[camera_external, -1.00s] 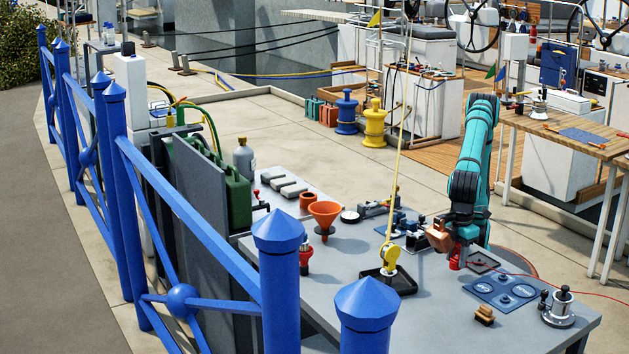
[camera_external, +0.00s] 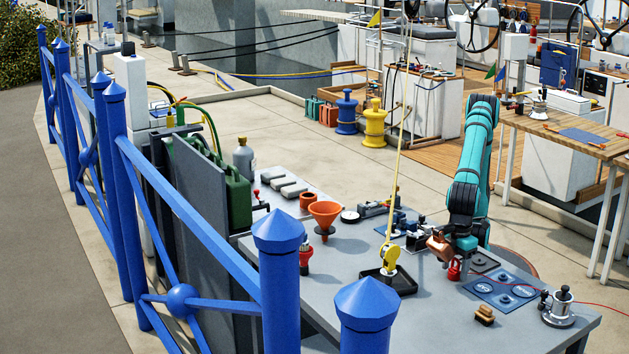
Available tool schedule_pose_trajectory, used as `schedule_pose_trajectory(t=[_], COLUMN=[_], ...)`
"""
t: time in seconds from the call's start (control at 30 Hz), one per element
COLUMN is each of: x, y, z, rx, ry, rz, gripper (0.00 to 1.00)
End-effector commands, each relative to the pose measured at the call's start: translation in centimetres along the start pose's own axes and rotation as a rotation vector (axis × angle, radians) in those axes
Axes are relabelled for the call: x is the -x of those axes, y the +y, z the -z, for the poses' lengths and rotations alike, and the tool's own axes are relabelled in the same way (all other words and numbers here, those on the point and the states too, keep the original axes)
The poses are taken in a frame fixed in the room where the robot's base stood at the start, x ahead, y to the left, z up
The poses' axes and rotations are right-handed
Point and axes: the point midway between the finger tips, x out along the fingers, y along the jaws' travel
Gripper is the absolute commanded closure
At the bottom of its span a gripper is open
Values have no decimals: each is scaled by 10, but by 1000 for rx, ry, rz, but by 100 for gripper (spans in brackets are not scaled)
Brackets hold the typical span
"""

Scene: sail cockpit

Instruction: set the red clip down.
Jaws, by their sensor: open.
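My gripper (camera_external: 455,268) hangs low over the grey bench at the end of the teal arm. It is open. Red parts show at its tip; they are too small to tell the red clip from the fingers. A thin red lead (camera_external: 592,306) runs in from the right edge toward the blue panel (camera_external: 500,290) with round fittings. Its end near my gripper cannot be made out. A dark square plate (camera_external: 484,262) lies just right of my gripper.
A black tray (camera_external: 402,284) with a yellow pulley block (camera_external: 389,258) on a rope is left of my gripper. A wooden cleat (camera_external: 485,315) and a metal winch (camera_external: 560,308) stand at the front right. An orange funnel (camera_external: 324,213) is farther left.

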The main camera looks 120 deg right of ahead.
Motion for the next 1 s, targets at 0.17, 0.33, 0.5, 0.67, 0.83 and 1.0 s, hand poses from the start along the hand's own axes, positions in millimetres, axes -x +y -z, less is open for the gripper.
schedule_pose_trajectory(t=[0.17, 0.33, 0.5, 0.67, 0.83, 1.0], x=[8, 34, 68, 96, 115, 122], y=[0, 0, 0, 0, 0, 0], z=[0, 0, 0, 0, 0, 0], rx=[0, 0, 0, 0, 0, 0], ry=[1, 3, 3, 2, 1, 0], rz=[1, 2, 2, 1, 1, 0], gripper=[40, 40, 40, 40, 40, 40])
